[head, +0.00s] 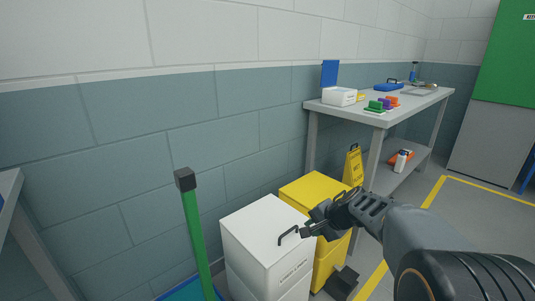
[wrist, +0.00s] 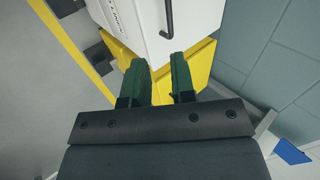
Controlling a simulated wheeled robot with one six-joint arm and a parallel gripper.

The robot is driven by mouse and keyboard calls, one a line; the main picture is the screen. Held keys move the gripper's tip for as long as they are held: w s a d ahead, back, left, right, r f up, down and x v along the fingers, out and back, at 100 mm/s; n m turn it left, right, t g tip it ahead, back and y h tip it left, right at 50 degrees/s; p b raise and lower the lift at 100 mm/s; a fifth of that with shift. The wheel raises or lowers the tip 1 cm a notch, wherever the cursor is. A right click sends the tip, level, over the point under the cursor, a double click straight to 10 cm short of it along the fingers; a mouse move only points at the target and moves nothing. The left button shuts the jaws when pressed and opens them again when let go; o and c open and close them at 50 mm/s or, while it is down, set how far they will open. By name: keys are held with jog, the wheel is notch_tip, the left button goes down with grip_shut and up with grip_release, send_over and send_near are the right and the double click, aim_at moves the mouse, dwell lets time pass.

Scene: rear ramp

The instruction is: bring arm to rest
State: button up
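My gripper (head: 312,226) reaches in from the right in the head view, in front of the yellow bin and close to the white bin's handle. In the wrist view its two dark green fingers (wrist: 159,72) stand apart with nothing between them; yellow surface shows through the gap. The white bin (head: 264,232) has a black bar handle (head: 288,236) on it; the bin (wrist: 150,25) and handle (wrist: 168,20) also show past the fingertips in the wrist view. Whether a finger touches the bin cannot be told.
A yellow bin (head: 308,188) stands behind the white one, with a yellow floor sign (head: 353,165) beyond. A grey workbench (head: 420,98) along the wall holds a white box (head: 339,97) and colored blocks. A green post (head: 195,235) rises at left. Open floor lies right of the bench.

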jog(key=s+r+n+g+h+p, duration=0.1)
jog(key=s+r+n+p, duration=0.2)
jog(key=s+r+p, duration=0.3)
jog(key=s+r+n+h+p, duration=0.2)
jog(key=s+r+p, duration=0.5)
jog(key=r+p, duration=0.7)
jog(key=s+a+r+n+g+h+p, duration=0.1)
jog(key=s+r+n+p, duration=0.4)
jog(key=r+p, duration=0.5)
jog(key=shift+s+r+g+h, duration=0.3)
jog(key=shift+s+r, duration=0.45)
jog(key=shift+s, duration=0.3)
